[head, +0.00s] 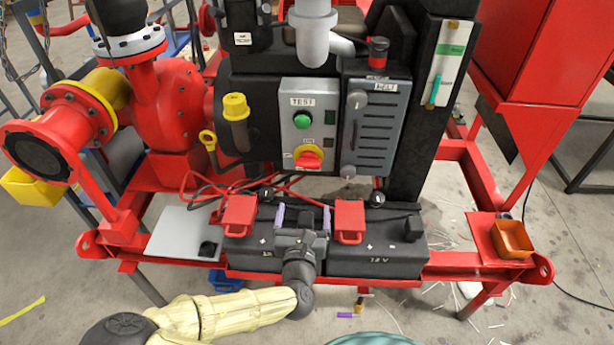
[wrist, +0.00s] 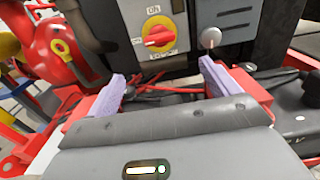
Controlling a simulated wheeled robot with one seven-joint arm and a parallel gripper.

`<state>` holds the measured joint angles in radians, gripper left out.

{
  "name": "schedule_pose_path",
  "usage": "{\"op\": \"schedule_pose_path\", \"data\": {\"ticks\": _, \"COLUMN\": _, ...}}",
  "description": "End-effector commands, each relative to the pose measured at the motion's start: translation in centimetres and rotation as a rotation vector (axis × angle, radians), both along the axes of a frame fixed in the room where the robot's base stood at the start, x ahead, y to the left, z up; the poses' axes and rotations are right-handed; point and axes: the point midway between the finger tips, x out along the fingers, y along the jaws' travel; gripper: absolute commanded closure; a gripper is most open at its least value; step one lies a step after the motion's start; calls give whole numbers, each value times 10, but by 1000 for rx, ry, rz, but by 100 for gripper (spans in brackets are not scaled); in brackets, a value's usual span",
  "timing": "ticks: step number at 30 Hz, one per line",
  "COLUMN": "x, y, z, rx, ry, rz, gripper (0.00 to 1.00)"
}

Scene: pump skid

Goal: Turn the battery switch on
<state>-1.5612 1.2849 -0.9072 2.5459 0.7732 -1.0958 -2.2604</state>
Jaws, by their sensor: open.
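The battery switch (head: 308,158) is a red rotary knob on a round yellow plate, low on the grey panel below a green button. It also shows in the wrist view (wrist: 157,38), top centre, its handle lying roughly sideways. A label reading ON sits above it, and another label is below. My gripper (head: 303,216) is open and empty, with its two pale purple fingers apart. It is over the black batteries, below the switch and not touching it. In the wrist view my gripper (wrist: 162,76) has the switch beyond and between its fingers.
The grey panel (head: 304,90) also carries the green button (head: 302,121). A vented grey cover (head: 378,125) stands right beside it. Red cables (head: 205,183) run below the panel. Red brackets (head: 348,222) rise from the batteries (head: 376,262) near my gripper. A yellow-capped pipe (head: 236,107) is left.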

Motion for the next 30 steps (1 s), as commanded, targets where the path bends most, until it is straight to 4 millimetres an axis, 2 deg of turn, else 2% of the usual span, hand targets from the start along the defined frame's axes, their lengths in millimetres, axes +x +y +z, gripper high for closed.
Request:
{"op": "schedule_pose_path", "data": {"ticks": 1, "x": 4, "y": 0, "z": -5, "rx": 3, "ry": -2, "rz": -1, "gripper": 13}}
{"op": "schedule_pose_path", "data": {"ticks": 3, "x": 18, "y": -1, "z": 1, "rx": 2, "ry": -1, "rz": -1, "gripper": 13}}
{"op": "schedule_pose_path", "data": {"ticks": 14, "x": 81, "y": -1, "z": 2, "rx": 1, "ry": -1, "rz": 2, "gripper": 13}}
{"op": "schedule_pose_path", "data": {"ticks": 21, "x": 124, "y": -10, "z": 2, "rx": 1, "ry": -1, "rz": -10, "gripper": 13}}
{"op": "schedule_pose_path", "data": {"ticks": 25, "x": 142, "y": -12, "z": 1, "rx": 0, "ry": 0, "rz": -13, "gripper": 13}}
{"op": "schedule_pose_path", "data": {"ticks": 30, "x": 149, "y": -8, "z": 0, "rx": 0, "ry": 0, "rz": -6, "gripper": 13}}
